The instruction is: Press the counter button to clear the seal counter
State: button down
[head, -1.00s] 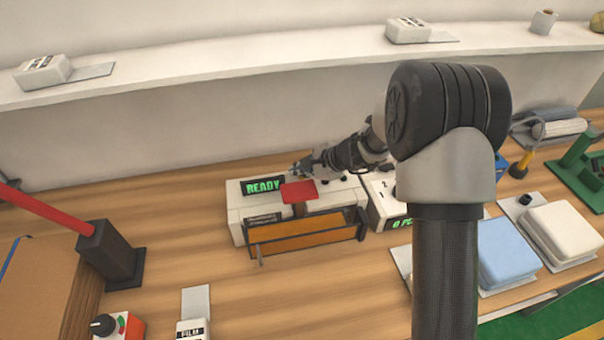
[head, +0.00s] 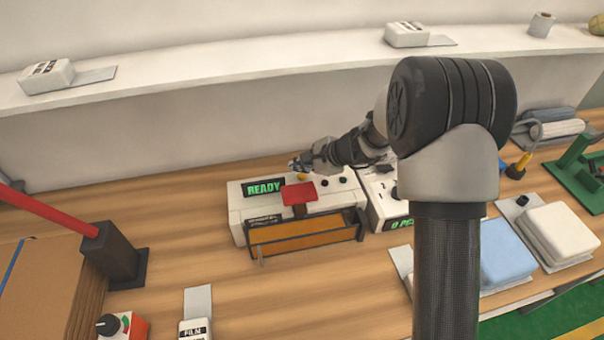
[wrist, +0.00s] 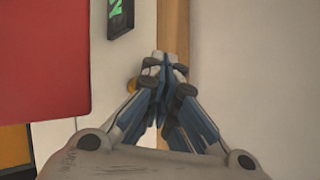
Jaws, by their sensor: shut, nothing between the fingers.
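The white sealing machine (head: 237,205) has a green READY display (head: 263,188), a red handle plate (head: 299,192) and a small yellow button (head: 302,177) on its top. I cannot read whether the yellow button is the counter button. My gripper (head: 296,164) is shut and empty, with its tips just above and behind the yellow button in the head view. In the wrist view the shut fingertips (wrist: 166,62) partly hide a yellow round thing (wrist: 149,90), likely that button. I cannot tell whether they touch.
Two black knobs (head: 342,181) sit right of the yellow button. The red plate also fills the left of the wrist view (wrist: 40,60). A second white box (head: 385,205) with a green display stands close right. The wall shelf (head: 220,60) is behind. Bare table lies left of the machine.

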aim_at(301, 177)
notch_tip(301, 177, up, 5)
jog(key=p, duration=0.3)
dwell(0.9)
